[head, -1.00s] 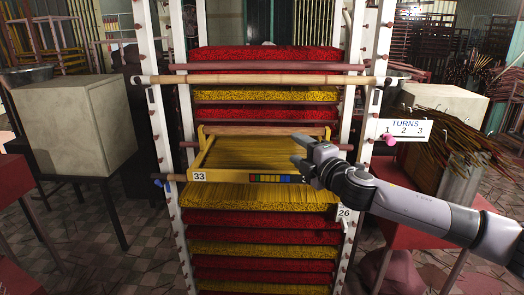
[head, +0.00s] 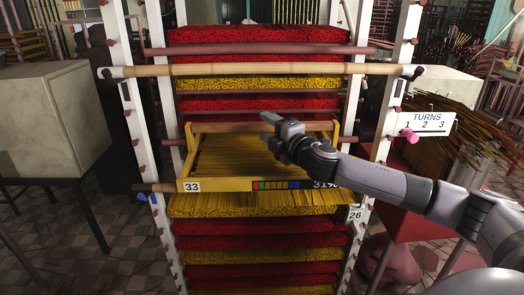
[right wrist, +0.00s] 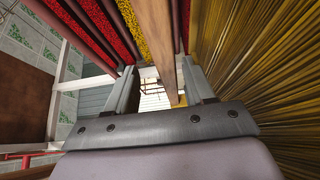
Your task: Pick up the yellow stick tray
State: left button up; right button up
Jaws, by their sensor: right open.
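The yellow stick tray (head: 220,186) sits in the rack at mid-height, with yellow sticks inside, a "33" tag and a coloured strip on its front wall. My right gripper (head: 268,131) is over the tray, near its back rim. In the right wrist view the open fingers of my right gripper (right wrist: 160,92) stand on either side of a wooden bar (right wrist: 155,35), apparently the tray's back rim. The sticks (right wrist: 265,70) fill the right of that view. Contact between fingers and bar cannot be told. My left gripper is not in view.
Red and yellow stick layers (head: 255,102) fill the rack above and below the tray. A bamboo pole (head: 240,71) crosses in front, above the tray. White rack posts (head: 132,120) stand at both sides. A "TURNS" sign (head: 427,123) is at the right.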

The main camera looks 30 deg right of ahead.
send_over(259, 147)
jog(key=shift+s+f+p, duration=0.1)
jog(key=shift+f+p, duration=0.25)
jog(key=shift+f, duration=0.05)
grip_shut()
jog(key=shift+r, duration=0.1)
